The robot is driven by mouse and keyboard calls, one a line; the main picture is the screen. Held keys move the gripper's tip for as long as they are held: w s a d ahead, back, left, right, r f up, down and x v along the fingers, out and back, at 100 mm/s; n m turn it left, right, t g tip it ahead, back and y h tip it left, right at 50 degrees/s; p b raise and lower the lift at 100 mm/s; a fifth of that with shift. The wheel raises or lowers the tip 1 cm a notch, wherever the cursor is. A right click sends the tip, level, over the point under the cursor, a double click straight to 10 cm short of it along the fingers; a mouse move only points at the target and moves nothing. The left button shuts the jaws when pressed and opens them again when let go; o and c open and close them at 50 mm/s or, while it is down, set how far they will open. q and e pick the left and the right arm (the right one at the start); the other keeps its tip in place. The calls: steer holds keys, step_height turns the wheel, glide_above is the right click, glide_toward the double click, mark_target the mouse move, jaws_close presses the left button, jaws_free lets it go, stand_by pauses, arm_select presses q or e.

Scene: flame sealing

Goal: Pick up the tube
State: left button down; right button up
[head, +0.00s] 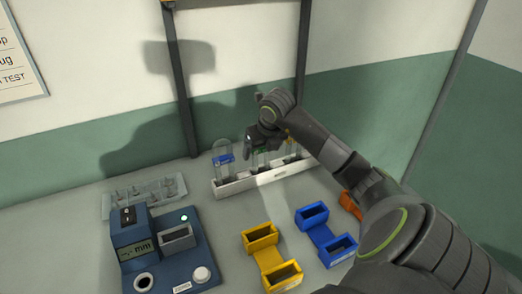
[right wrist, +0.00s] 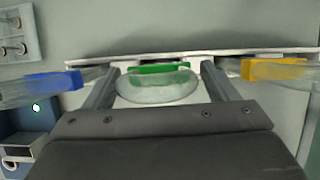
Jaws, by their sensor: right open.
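A white rack (head: 236,187) stands near the wall and holds clear tubes with coloured bands. The blue-banded tube (head: 223,160) is at its left and the green-banded tube (head: 262,160) is in the middle. A yellow-banded tube at the right is partly hidden by my arm. My right gripper (head: 257,140) is open over the rack's middle. In the right wrist view the green-banded tube (right wrist: 157,91) lies between the two open fingers (right wrist: 160,70). The blue-banded tube (right wrist: 52,83) and yellow-banded tube (right wrist: 275,71) are outside them. I cannot tell whether the fingers touch glass. My left gripper is out of view.
A blue device (head: 191,262) with a display stands at the front left, with a clear tray (head: 147,194) of small parts behind it. A yellow holder (head: 268,258) and a blue holder (head: 323,235) stand before the rack. An orange piece (head: 349,205) is partly behind my arm.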

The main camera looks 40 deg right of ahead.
steer(key=c, duration=1.1)
